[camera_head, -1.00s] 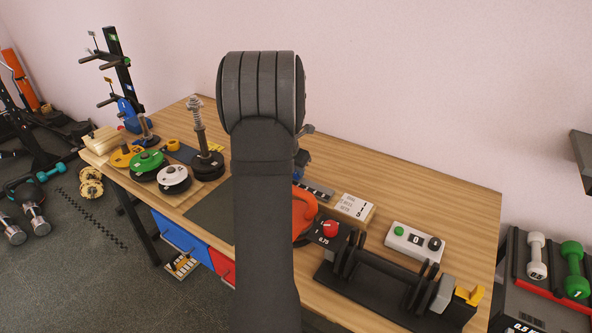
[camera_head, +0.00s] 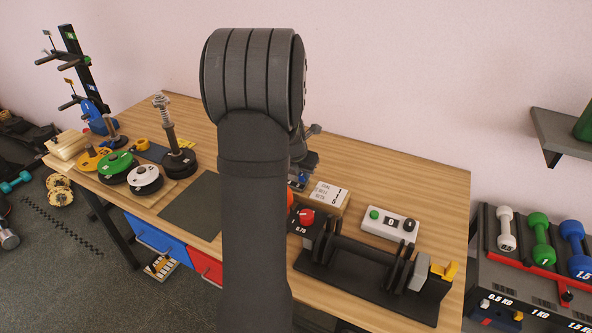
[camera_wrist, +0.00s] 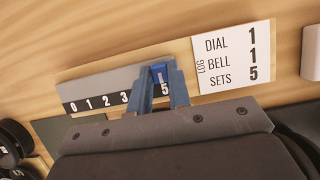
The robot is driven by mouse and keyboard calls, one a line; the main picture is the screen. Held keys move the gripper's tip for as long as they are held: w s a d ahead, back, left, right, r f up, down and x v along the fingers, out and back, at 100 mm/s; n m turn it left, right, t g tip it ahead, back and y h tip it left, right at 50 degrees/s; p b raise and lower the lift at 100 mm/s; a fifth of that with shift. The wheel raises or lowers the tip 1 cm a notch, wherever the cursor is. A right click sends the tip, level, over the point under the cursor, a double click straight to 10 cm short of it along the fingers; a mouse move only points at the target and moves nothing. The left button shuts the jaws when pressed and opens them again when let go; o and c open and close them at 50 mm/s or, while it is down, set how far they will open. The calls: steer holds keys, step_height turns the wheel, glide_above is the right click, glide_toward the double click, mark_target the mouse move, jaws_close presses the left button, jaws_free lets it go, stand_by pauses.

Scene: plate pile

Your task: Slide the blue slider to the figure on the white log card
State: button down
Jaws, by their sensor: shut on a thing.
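The blue slider (camera_wrist: 160,74) sits on a grey rail with a black number strip (camera_wrist: 95,101) in the wrist view. The strip reads 0, 1, 2, 3 and 5; my finger hides the place between 3 and 5. The slider stands just above the 5. My gripper (camera_wrist: 160,82) is shut on the slider, one blue finger on each side. The white log card (camera_wrist: 233,58), just right of the rail, reads DIAL 1, BELL 1, SETS 5. The card also shows in the head view (camera_head: 328,194), where my arm hides most of the rail.
A white box with a green button (camera_head: 390,222) stands right of the card. A black dumbbell rack (camera_head: 365,270) and a red knob (camera_head: 307,217) are in front. Weight plates (camera_head: 145,180) and a spring post (camera_head: 178,150) stand left. A dark mat (camera_head: 195,205) lies clear.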

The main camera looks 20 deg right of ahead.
steer(key=shift+s+d, duration=0.1)
steer(key=c, duration=1.3)
jaws_free()
steer(key=shift+s+r, duration=0.1)
steer(key=shift+r, duration=0.35)
steer(key=v, duration=1.6)
steer(key=shift+r, duration=0.2)
steer(key=x, duration=1.7)
steer(key=shift+f, duration=0.2)
